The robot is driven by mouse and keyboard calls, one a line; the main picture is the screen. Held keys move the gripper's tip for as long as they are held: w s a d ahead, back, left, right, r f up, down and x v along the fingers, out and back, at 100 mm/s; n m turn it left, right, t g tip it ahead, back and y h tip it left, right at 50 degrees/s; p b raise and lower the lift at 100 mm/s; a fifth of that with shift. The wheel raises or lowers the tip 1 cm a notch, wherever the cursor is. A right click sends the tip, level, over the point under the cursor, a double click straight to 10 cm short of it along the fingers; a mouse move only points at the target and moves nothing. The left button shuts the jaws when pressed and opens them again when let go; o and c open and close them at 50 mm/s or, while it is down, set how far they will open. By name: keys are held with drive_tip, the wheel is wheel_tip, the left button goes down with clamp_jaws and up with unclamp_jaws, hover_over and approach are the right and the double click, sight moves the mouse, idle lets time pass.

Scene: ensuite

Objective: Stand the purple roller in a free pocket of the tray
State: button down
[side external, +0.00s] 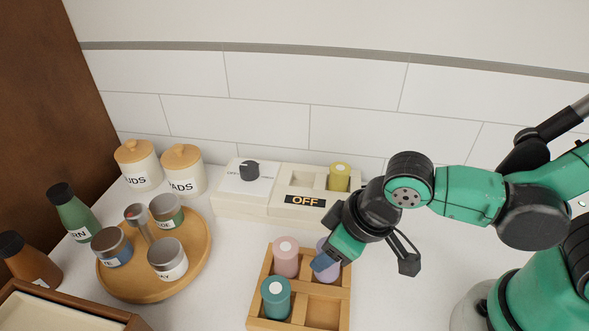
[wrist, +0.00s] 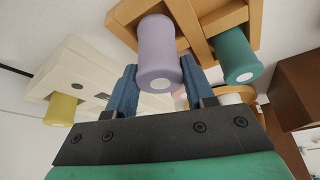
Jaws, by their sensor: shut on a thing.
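The purple roller (side external: 321,244) is between the blue fingers of my gripper (side external: 325,259), at the back right pocket of the wooden tray (side external: 346,306). In the wrist view, the purple roller (wrist: 158,50) is gripped from both sides by my gripper (wrist: 158,68). Its far end meets the tray (wrist: 120,14); how deep it sits in the pocket is hidden. A pink roller (side external: 286,258) stands in the back left pocket and a teal roller (side external: 276,298) in the front left. The front right pocket (side external: 321,311) is empty.
A pale box with an OFF display (side external: 305,201) stands behind the tray, with a yellow roller (side external: 340,177) in it. A round wooden turntable (side external: 130,285) with several jars is at left. Two lidded canisters (side external: 140,168) stand at the back left.

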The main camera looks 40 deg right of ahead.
drive_tip(key=shift+f, duration=0.5)
drive_tip(key=shift+c, duration=1.6)
unclamp_jaws()
drive_tip(key=shift+f, duration=0.1)
drive_tip(key=shift+v, duration=6)
drive_tip(key=w+d+f+m+t+h, duration=0.1)
drive_tip(key=w+d+m+t, duration=0.2)
drive_tip(key=w+d, duration=0.5)
drive_tip(key=d+m, duration=0.1)
drive_tip(key=d, duration=0.2)
drive_tip(key=shift+f+m+h, duration=0.2)
drive_tip(key=shift+m+h, duration=0.1)
drive_tip(key=shift+h, duration=0.1)
